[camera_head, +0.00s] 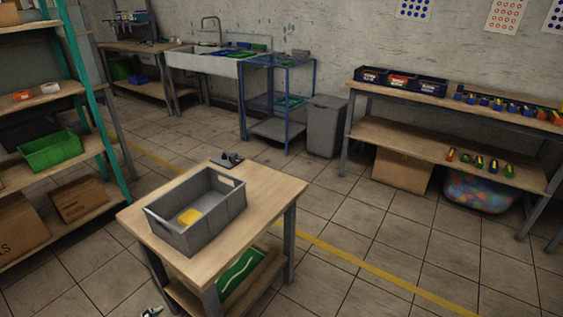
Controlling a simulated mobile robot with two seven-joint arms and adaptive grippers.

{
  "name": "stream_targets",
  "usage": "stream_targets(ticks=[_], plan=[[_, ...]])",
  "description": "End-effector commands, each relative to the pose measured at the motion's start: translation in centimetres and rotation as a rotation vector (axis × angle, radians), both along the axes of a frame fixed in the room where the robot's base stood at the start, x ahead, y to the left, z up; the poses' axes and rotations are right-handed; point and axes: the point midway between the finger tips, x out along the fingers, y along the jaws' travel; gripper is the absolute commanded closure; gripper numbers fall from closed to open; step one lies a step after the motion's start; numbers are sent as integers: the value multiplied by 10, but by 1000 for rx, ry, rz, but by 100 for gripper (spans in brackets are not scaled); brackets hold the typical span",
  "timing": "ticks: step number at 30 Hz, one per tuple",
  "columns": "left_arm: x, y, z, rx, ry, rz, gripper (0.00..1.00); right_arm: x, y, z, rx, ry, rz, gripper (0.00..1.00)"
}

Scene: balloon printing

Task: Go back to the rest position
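A wooden work table (262,190) stands in front of me. On it is an open grey crate (222,220) with a yellow item (190,216) inside. A small dark device (227,159) lies on the table's far corner, behind the crate.
A shelf rack with a green bin (50,150) stands at the left. A sink (215,64), a blue rack (278,102) and a grey bin (326,126) line the back. A long bench (450,105) holds small containers at the right. Tiled floor between them is clear.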

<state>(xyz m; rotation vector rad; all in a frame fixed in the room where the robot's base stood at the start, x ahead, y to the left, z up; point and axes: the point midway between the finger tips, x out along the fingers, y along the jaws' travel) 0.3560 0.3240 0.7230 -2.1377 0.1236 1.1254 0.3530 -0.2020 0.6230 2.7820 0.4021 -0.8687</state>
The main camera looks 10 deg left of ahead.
Motion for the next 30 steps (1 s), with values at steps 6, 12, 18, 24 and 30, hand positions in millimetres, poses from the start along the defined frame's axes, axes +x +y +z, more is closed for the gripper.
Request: stream_targets(ticks=[6,12,18,24,30], plan=[[7,-36,-34,-145,-57,-29,7,1,0,1,1,-2,0,60],[7,-84,-74,-363,-142,-40,7,2,0,3,1,-6,0,60],[0,-114,-95,-541,-220,-25,7,2,0,3,1,-6,0,60],[-2,-122,-99,-602,-252,-14,7,1,0,3,1,-5,0,60],[-2,-123,-99,-604,-253,-14,15,1,0,2,1,-4,0,68]])
